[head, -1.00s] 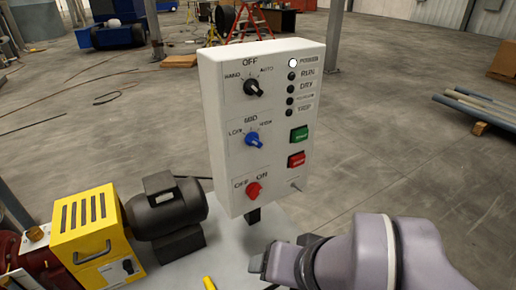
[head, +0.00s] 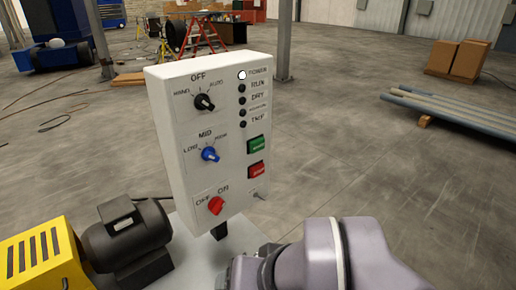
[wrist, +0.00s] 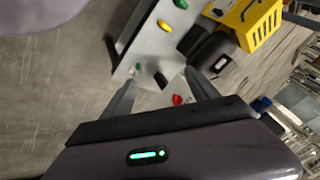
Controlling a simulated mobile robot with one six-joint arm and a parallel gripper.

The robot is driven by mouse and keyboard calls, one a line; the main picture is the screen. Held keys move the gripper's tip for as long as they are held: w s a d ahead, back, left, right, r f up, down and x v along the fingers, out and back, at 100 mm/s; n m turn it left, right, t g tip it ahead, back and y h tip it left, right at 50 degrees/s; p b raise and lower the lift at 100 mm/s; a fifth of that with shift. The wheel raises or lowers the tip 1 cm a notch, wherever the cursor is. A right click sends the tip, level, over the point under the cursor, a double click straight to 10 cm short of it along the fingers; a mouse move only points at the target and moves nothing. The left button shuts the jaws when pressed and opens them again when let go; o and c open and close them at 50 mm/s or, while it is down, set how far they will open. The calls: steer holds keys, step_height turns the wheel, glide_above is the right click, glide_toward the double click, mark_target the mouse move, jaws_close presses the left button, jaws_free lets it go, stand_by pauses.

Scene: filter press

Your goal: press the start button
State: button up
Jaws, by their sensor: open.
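The white control panel (head: 172,160) stands upright left of centre in the head view. A green button (head: 256,144) sits on its right side, above a red button (head: 256,170); their small labels are blurred. A black knob (head: 204,102), a blue knob (head: 210,154) and a red OFF/ON knob (head: 216,206) run down its left side. The top lamp (head: 242,75) glows white; the lamps below are dark. In the head view my arm is low, in front of and right of the panel, apart from the buttons.
A dark motor (head: 125,235) and a yellow slotted housing (head: 42,255) stand left of the panel; the yellow housing (wrist: 255,22) also shows in the wrist view. Pipes (head: 450,112) and cardboard boxes (head: 457,60) lie farther right.

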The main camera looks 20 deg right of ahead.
steer(key=shift+c, duration=0.2)
jaws_close()
stand_by(1.6)
